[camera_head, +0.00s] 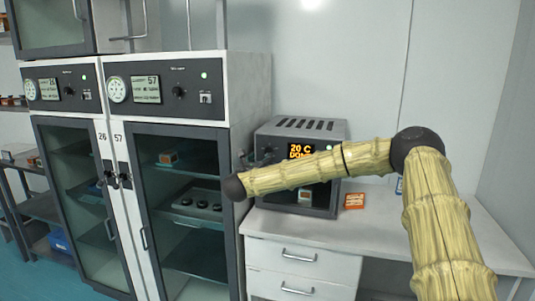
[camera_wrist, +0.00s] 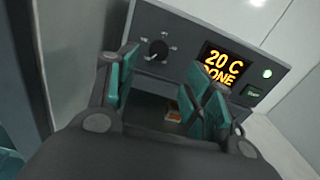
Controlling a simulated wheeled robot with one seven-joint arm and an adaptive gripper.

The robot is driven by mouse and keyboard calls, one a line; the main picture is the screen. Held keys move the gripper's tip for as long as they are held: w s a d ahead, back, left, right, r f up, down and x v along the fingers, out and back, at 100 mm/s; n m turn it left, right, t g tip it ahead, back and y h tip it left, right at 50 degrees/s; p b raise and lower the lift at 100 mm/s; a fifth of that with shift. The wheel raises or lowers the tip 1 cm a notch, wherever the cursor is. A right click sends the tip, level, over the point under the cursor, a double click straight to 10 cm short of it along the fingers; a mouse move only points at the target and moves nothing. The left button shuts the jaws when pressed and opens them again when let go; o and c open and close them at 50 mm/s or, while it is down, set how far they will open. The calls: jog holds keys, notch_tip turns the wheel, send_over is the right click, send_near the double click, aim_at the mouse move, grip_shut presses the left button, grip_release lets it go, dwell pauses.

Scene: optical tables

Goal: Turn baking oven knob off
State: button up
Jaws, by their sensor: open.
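The baking oven (camera_head: 312,128) is a grey box on the white bench, with its front partly covered by my arm in the head view. In the wrist view its panel (camera_wrist: 187,33) carries a round black knob (camera_wrist: 158,50) with small marks around it. A light pointer mark seems to show at its lower left. The display (camera_wrist: 222,64) reads "20 C DONE" in orange. My gripper (camera_wrist: 168,92) is open and empty, with green finger pads. In that view the knob appears just beyond the fingertips, nearer the left finger; no contact is visible.
A tall cabinet (camera_head: 250,75) stands close on the oven's left. A small orange box (camera_head: 354,201) lies on the bench (camera_head: 430,222) to its right. Another small box (camera_wrist: 174,112) shows behind the oven's glass.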

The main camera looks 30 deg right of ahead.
aim_at(268, 152)
jog(key=p+x, duration=0.3)
jog(key=x, duration=0.7)
jog(key=shift+w, duration=0.1)
jog(key=shift+a+f, duration=0.1)
jog(key=c, duration=1)
